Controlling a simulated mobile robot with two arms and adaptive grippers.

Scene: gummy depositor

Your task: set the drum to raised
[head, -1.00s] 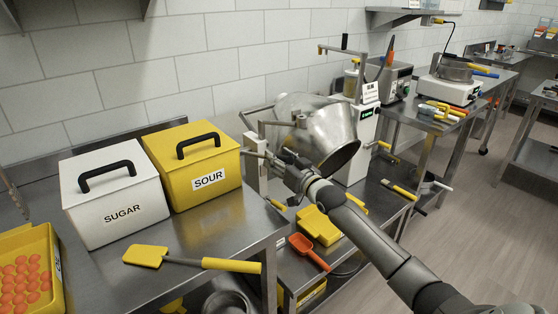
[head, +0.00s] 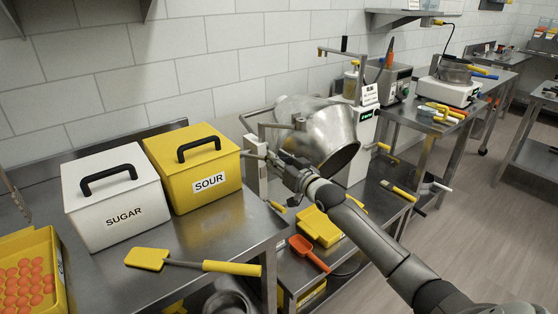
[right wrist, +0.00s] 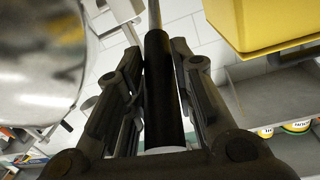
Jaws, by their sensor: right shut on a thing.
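The drum (head: 318,128) is a shiny metal bowl in a frame beside the end of the near table. It is tilted, with its mouth facing down and to the right. My right gripper (head: 277,166) is in front of the drum at its lower left. In the right wrist view its fingers (right wrist: 160,85) are shut on a black handle (right wrist: 163,95) with a thin metal rod beyond it. The drum's curved side (right wrist: 40,70) fills the left of that view. In the head view my gripper hides most of the handle. My left gripper is not in view.
A white SUGAR bin (head: 115,205) and a yellow SOUR bin (head: 195,168) stand on the near table, left of my right gripper. A yellow spatula (head: 147,259) lies at the table's front. An orange scoop (head: 307,250) lies on the lower table beneath my right arm.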

